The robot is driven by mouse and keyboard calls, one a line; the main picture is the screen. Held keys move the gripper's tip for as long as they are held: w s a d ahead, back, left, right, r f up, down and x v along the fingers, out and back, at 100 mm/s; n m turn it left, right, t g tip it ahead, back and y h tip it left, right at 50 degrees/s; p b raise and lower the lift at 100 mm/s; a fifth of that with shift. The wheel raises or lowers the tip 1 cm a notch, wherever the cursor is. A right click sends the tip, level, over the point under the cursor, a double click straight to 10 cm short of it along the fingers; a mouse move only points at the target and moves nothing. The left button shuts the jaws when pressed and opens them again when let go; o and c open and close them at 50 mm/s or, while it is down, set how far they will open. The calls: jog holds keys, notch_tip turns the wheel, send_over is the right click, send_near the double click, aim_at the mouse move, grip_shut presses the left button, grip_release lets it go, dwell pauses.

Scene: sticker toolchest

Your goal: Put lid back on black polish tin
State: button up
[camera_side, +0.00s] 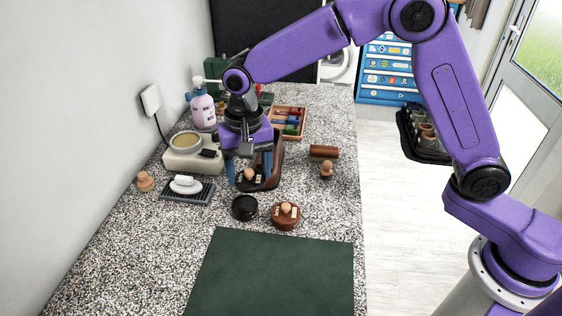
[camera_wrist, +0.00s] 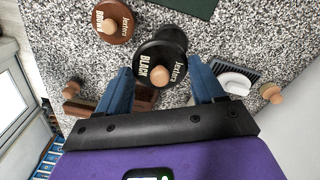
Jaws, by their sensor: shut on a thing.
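My gripper (camera_side: 249,181) has its blue fingers shut on the black lid (camera_side: 250,180), which has a round wooden knob and pale lettering. The lid is held above the counter, behind the open black polish tin (camera_side: 245,208) in the side view. In the wrist view the lid (camera_wrist: 160,72), lettered "BLACK", lies between the fingertips (camera_wrist: 162,84). Beyond it the dark tin (camera_wrist: 173,36) shows, partly covered by the lid. The lid and tin look apart in the side view.
A brown tin with its knobbed lid on (camera_side: 285,218) stands right of the black tin. A green mat (camera_side: 270,275) lies in front. A soap rack (camera_side: 188,194) and wooden knobs are near. A brown object (camera_side: 276,160) stands behind my gripper, partly hidden.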

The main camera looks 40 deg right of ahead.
jog(key=shift+w+a+f, duration=0.55)
jog(key=shift+w+a, duration=0.05)
jog(key=shift+w, duration=0.05)
jog(key=shift+f, duration=3.1)
jog(key=shift+f, duration=0.2)
jog(key=o, duration=1.1)
jog(key=shift+r, duration=3.5)
